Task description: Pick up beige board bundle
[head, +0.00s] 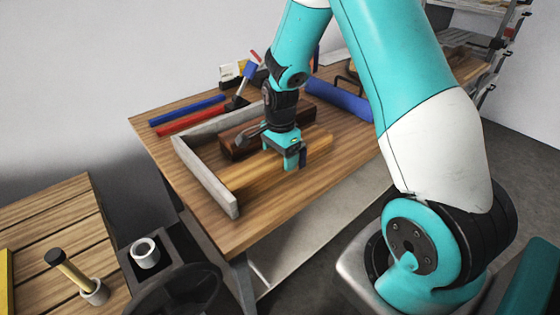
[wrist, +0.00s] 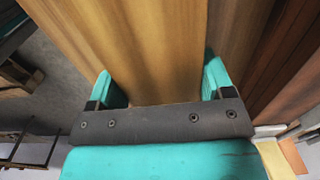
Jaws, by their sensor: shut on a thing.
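The beige board bundle (head: 262,176) lies on the wooden workbench (head: 288,210), inside the corner of a grey angled frame. My gripper (head: 292,160) points down over its middle, with its fingers on either side of it. In the wrist view the bundle (wrist: 160,50) runs up between the two teal fingertips of my gripper (wrist: 160,90). The gripper is shut on the bundle. Its far end is out of the wrist view. I cannot tell whether it is clear of the bench top.
A dark brown board bundle (head: 238,148) lies just behind the beige one. The grey frame (head: 212,178) stands at the left. Blue (head: 185,110) and red (head: 195,122) bars lie at the back left, a blue roll (head: 338,100) at the back right. The bench front is clear.

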